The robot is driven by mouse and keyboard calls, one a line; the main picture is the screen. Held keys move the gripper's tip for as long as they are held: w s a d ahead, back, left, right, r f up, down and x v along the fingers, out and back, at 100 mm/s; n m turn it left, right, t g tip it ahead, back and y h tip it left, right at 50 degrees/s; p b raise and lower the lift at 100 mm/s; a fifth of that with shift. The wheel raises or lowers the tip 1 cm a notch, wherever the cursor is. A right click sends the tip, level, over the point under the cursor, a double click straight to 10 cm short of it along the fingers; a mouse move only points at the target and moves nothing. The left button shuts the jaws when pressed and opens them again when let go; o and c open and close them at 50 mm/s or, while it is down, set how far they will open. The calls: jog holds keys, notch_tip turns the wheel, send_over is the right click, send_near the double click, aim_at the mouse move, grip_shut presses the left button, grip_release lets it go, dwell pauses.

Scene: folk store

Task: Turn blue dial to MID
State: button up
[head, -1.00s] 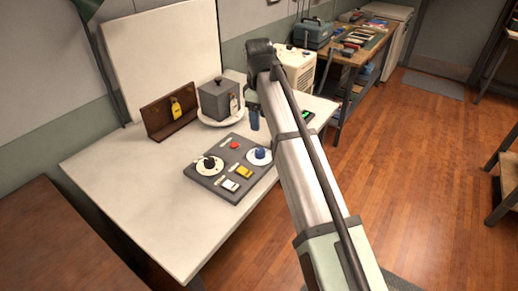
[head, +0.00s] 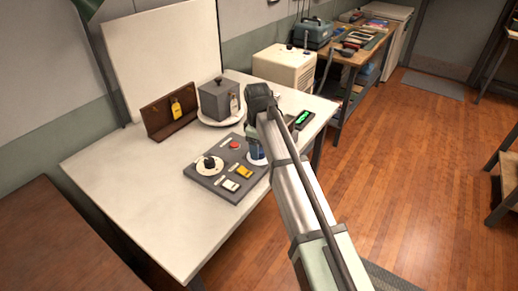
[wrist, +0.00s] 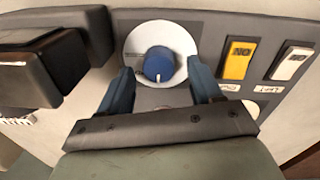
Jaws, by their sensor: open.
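The blue dial (wrist: 159,64) sits on a round white plate (wrist: 181,38) on the grey control panel. In the wrist view its white pointer mark faces the bottom of the picture, toward my gripper. My gripper (wrist: 160,88) is open, with one blue finger on each side below the dial and nothing between them; whether a finger touches the dial's plate I cannot tell. In the head view my arm hides the blue dial, and only part of its white plate (head: 254,158) shows. The grey panel (head: 208,181) lies flat on the white table. I cannot read any MID mark.
The panel also bears a black dial (head: 209,162), a red button (head: 234,144), a yellow switch (head: 244,171) and a white switch (head: 229,185). A grey box (head: 215,103) and a brown stand (head: 170,113) are behind it. The table's left part (head: 125,170) is clear.

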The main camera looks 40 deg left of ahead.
jog(key=shift+f, duration=0.55)
jog(key=shift+c, duration=0.2)
jog(key=c, duration=1)
jog(key=shift+m, duration=0.3)
jog(key=m, duration=0.4)
jog(key=shift+w+m, duration=0.1)
jog(key=shift+m, duration=0.2)
jog(key=shift+m+h, duration=0.3)
jog(key=shift+m, duration=1.9)
